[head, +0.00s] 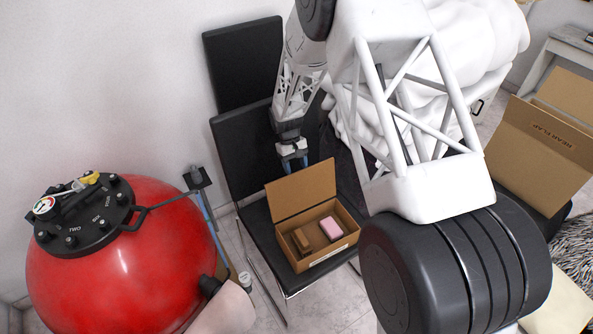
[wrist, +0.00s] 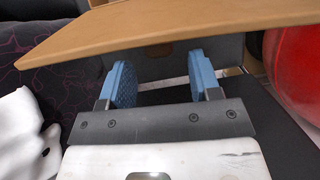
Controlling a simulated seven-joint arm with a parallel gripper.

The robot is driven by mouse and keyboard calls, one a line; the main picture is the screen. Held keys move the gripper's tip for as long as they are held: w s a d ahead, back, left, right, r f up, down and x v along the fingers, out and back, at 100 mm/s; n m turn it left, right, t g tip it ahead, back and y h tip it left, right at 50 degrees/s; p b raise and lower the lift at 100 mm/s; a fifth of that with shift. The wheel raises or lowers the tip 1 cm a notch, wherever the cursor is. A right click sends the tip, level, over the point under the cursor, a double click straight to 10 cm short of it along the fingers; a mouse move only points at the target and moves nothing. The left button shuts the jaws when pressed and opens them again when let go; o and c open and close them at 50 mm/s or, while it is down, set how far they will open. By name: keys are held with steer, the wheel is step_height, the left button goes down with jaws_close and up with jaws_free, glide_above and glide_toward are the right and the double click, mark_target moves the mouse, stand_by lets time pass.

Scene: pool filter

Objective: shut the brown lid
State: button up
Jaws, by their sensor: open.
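A small brown cardboard box (head: 328,258) sits on a black chair seat. Its brown lid (head: 300,190) stands up open at the box's back edge. In the wrist view the lid (wrist: 170,32) spans the top of the picture as a wide brown panel beyond my gripper. My gripper (head: 293,164) is behind the lid, close to its upper edge, on the side away from the box opening. The wrist view shows its two blue fingers (wrist: 160,80) apart with nothing between them. I cannot tell whether they touch the lid.
Inside the box lie a pink block (head: 330,229) and a brown piece (head: 302,240). The chair's black backrest (head: 240,150) is left of my gripper. A red pool filter (head: 120,260) stands at left. A larger cardboard box (head: 530,140) with flaps is at right.

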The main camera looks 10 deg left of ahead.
steer(key=shift+x, duration=1.1)
jaws_close()
